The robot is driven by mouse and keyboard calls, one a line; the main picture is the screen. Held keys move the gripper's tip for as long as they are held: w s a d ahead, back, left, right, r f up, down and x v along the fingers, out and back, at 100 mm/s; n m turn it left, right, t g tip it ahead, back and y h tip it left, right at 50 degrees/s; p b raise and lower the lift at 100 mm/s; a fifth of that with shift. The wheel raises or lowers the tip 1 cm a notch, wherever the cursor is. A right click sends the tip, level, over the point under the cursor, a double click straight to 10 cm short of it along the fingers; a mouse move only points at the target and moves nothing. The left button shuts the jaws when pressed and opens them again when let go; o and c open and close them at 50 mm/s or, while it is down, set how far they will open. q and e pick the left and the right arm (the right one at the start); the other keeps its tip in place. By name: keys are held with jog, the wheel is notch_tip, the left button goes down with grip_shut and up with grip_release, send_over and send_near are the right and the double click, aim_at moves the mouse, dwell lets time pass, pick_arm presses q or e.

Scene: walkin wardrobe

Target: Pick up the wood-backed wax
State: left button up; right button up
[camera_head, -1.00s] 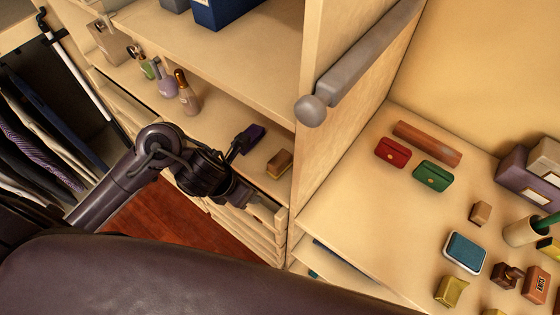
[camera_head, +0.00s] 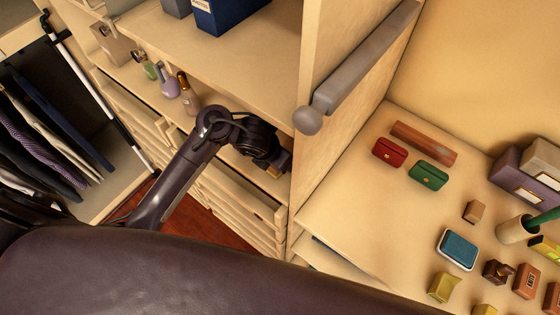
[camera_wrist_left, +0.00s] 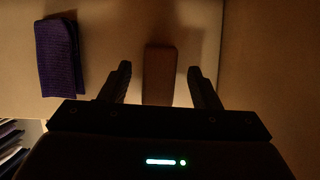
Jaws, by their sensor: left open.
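The wood-backed wax looks like a small brown block (camera_wrist_left: 160,75) lying on the shelf in the left wrist view. In the head view only a tan sliver of the wax (camera_head: 274,172) shows beside my gripper. My left gripper (camera_wrist_left: 160,71) is open, with one finger on each side of the block and gaps between. The near end of the block is hidden by the gripper body. In the head view my left gripper (camera_head: 278,158) is over the right end of the shelf. My right gripper is not in view.
A folded purple cloth (camera_wrist_left: 57,57) lies left of the block. An upright panel with a grey bar (camera_head: 365,60) stands right of the arm. Several bottles (camera_head: 168,84) stand farther left on the shelf. Drawers (camera_head: 235,195) are below it.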

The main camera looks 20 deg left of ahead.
pick_arm(q)
jog(key=shift+w+f, duration=0.15)
jog(key=shift+f, duration=0.45)
jog(key=shift+c, duration=0.5)
jog(key=c, duration=0.9)
jog(key=shift+r, duration=0.1)
jog(key=shift+w+r, duration=0.1)
jog(key=shift+r, duration=0.55)
jog(key=s+a+b, duration=0.2)
jog(key=s, duration=0.3)
jog(key=s+a+b, duration=0.2)
jog(key=s+a, duration=0.1)
jog(key=s, duration=0.3)
jog(key=s+a+b, duration=0.1)
jog(key=s+a, duration=0.1)
jog(key=s, duration=0.3)
jog(key=shift+s+a+b, duration=0.15)
jog(key=shift+s+b, duration=0.15)
jog(key=shift+b, duration=0.1)
